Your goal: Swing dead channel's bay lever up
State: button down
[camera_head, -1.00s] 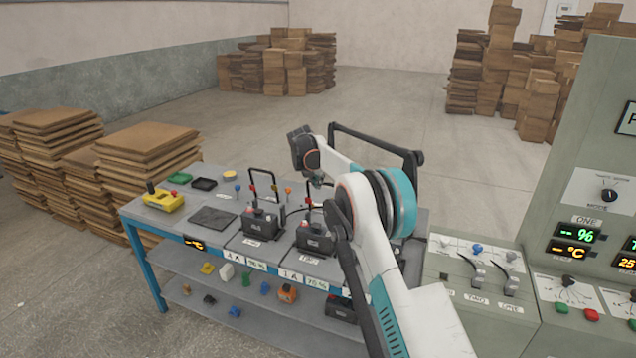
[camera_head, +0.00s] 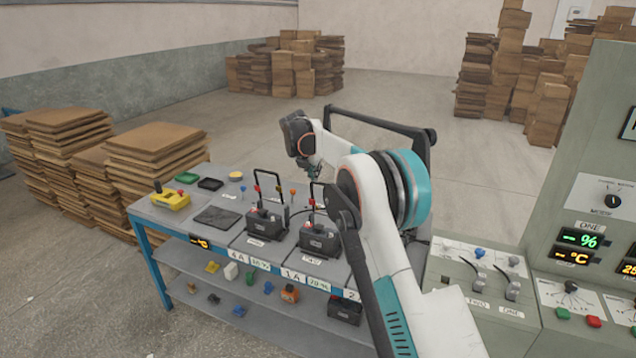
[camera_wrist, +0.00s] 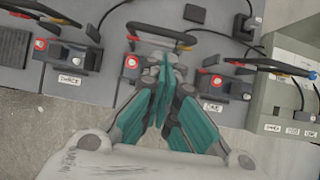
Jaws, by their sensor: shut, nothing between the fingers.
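My gripper (camera_wrist: 165,72) is shut and empty, its teal fingers together. In the wrist view it is over the middle bay, where the fingers overlap a battery with a red terminal (camera_wrist: 131,62) and reach close to the black hoop lever (camera_wrist: 160,34). Contact cannot be told. Other hoop levers show at the left (camera_wrist: 45,12) and right (camera_wrist: 270,67). The head view shows two upright levers (camera_head: 268,172) (camera_head: 312,190); my arm hides the bays farther right. The panel display marked ONE (camera_head: 578,238) shows dashes for percent and °C.
The workbench (camera_head: 170,228) carries a yellow device (camera_head: 171,199), a dark pad (camera_head: 216,218) and small trays. A lower shelf holds loose parts. The grey control console (camera_head: 455,268) with switches stands close right of my arm. Stacked boards (camera_head: 150,150) stand at the left.

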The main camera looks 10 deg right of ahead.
jog(key=shift+s+a+r, duration=0.1)
jog(key=shift+s+r, duration=0.1)
jog(key=shift+r, duration=0.6)
jog(key=shift+s+a+r, duration=0.1)
jog(key=shift+s+r, duration=0.05)
jog(key=shift+r, duration=0.65)
